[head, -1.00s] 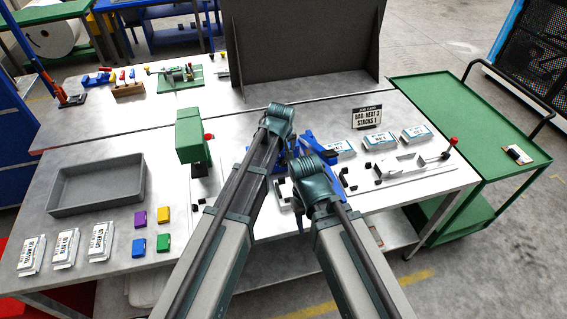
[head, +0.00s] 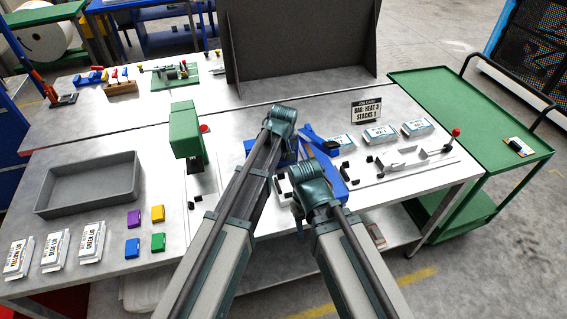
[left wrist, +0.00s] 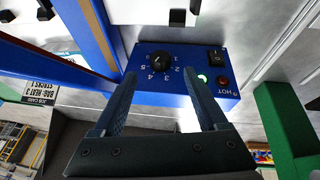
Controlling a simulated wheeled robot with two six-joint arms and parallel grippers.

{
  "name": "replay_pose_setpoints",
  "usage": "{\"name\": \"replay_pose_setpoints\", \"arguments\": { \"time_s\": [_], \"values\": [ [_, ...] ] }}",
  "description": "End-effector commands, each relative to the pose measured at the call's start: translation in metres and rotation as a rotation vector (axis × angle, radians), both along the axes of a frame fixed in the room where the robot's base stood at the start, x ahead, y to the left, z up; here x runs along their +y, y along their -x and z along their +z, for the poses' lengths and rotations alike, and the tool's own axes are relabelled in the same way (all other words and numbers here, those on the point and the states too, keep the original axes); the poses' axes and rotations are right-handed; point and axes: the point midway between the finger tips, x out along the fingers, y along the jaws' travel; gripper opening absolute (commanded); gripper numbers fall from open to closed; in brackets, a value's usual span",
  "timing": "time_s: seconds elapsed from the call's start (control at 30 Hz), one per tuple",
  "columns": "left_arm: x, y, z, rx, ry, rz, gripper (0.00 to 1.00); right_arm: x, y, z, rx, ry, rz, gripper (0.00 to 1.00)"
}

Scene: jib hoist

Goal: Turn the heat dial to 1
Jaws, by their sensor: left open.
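The heat dial (left wrist: 161,61) is a black round knob on a blue control box (left wrist: 186,87), with white numbers around its lower side. Its pointer is too small to read. My left gripper (left wrist: 159,74) is open, its two dark fingers reaching toward the box on either side of the dial in the picture. I cannot tell whether they touch it. In the head view the blue sealer (head: 326,158) is partly behind my arms, and its dial and both sets of jaws are hidden.
The box carries a black switch (left wrist: 215,56), a lit green lamp (left wrist: 202,78) and a red lamp (left wrist: 222,80). A job card (head: 366,111) reads "BAG: HEAT 3, STACKS 1". A green press (head: 186,132) and a grey tray (head: 88,205) stand to the left.

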Motion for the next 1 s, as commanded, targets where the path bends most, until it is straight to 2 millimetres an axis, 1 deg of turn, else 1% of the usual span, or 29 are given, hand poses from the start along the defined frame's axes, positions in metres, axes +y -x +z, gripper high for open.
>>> {"name": "replay_pose_setpoints", "arguments": {
  "time_s": [0.03, 0.4, 0.5, 0.6, 0.87, 0.93, 1.0],
  "values": [
    [0.000, -0.005, -0.015, 0.000, 0.000, 0.001, 0.75, 0.000, 0.000, -0.015, 0.000, 0.000, 0.000, 0.50],
    [0.001, -0.027, -0.064, 0.000, 0.000, 0.001, 0.75, 0.000, 0.000, -0.064, 0.000, 0.000, -0.002, 0.50],
    [0.001, -0.031, -0.071, 0.000, 0.000, 0.001, 0.75, 0.000, 0.000, -0.071, 0.000, 0.000, -0.002, 0.50],
    [0.001, -0.033, -0.074, 0.000, 0.000, 0.001, 0.75, 0.000, 0.000, -0.074, 0.000, 0.000, -0.002, 0.50],
    [0.001, -0.033, -0.073, 0.000, 0.000, 0.000, 0.75, 0.000, 0.000, -0.073, 0.000, 0.000, -0.002, 0.50],
    [0.001, -0.033, -0.073, 0.000, 0.000, 0.000, 0.66, 0.000, 0.000, -0.073, 0.000, 0.000, -0.002, 0.50],
    [0.001, -0.033, -0.073, 0.000, 0.000, 0.000, 0.54, 0.000, 0.000, -0.073, 0.000, 0.000, -0.002, 0.50]
  ]
}}
